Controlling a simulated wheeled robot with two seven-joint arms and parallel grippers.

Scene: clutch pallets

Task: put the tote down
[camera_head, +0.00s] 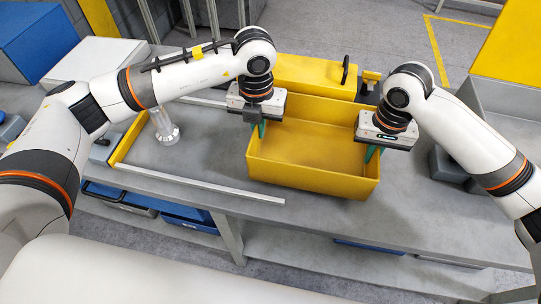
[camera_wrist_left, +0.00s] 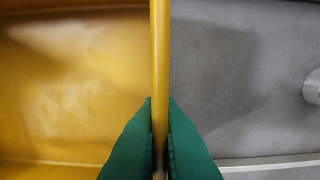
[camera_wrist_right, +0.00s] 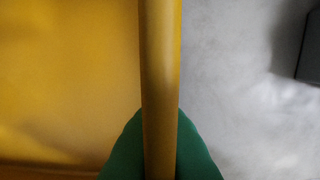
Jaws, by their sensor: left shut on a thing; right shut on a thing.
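The yellow tote (camera_head: 312,176) is an open, empty box at the middle of the grey workbench in the head view. My left gripper (camera_head: 254,131) is shut on its left wall; the left wrist view shows the green fingers (camera_wrist_left: 160,135) on both sides of the yellow rim (camera_wrist_left: 159,60). My right gripper (camera_head: 370,153) is shut on its right wall; the right wrist view shows the green fingers (camera_wrist_right: 160,150) around the rim (camera_wrist_right: 160,70). The tote looks level. Whether its bottom touches the bench I cannot tell.
A yellow case (camera_head: 310,75) with a black handle stands right behind the tote. A clear cylinder (camera_head: 164,126) and a pale rail (camera_head: 200,184) are to its left. Dark grey blocks (camera_head: 447,165) are to its right. The bench front (camera_head: 400,225) is clear.

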